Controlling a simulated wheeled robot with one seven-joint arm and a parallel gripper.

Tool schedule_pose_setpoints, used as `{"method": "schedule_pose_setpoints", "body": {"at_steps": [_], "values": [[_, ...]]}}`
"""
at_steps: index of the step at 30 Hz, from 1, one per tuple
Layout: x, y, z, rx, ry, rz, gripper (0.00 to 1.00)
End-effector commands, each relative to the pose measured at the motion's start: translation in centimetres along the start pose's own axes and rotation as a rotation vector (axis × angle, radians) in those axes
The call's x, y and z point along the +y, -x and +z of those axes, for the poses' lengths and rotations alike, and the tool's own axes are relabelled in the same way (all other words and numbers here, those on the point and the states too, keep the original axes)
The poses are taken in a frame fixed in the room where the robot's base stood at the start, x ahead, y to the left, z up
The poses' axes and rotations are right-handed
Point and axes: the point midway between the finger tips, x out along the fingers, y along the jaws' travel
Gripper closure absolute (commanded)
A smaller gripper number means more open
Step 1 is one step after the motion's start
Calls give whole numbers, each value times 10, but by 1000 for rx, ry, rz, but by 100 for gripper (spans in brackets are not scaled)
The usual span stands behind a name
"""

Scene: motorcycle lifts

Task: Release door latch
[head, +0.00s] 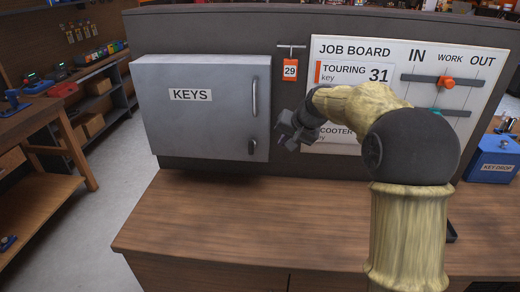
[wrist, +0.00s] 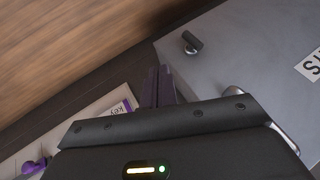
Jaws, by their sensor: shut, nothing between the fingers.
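A grey metal key cabinet (head: 200,130) marked KEYS is on the dark upright panel, with its door shut. A small dark latch (head: 251,147) sits low on the door's right side, below a long vertical handle (head: 255,96). My gripper (head: 280,128) is just right of the cabinet, a little higher than the latch and apart from it. In the wrist view the latch (wrist: 191,42) stands out from the grey door (wrist: 240,60), beyond and right of my gripper's fingertips (wrist: 159,70). The fingers are together and empty.
A job board (head: 400,60) with sliders is to the right, partly behind my arm. An orange tag 29 (head: 290,70) hangs between board and cabinet. The wooden counter (head: 210,220) below is clear in front of the cabinet. A blue key drop box (head: 493,160) stands at the right.

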Motion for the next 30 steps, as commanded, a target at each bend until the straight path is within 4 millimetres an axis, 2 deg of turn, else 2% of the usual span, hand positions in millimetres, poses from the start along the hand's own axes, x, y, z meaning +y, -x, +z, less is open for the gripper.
{"method": "schedule_pose_setpoints", "body": {"at_steps": [10, 14, 20, 30], "values": [[-2, 0, -2, 2, 0, -5, 100], [-2, -6, -2, 0, 0, -4, 100], [-3, -32, -2, -3, 1, -4, 100], [-3, -90, -2, -1, 0, -3, 100]]}}
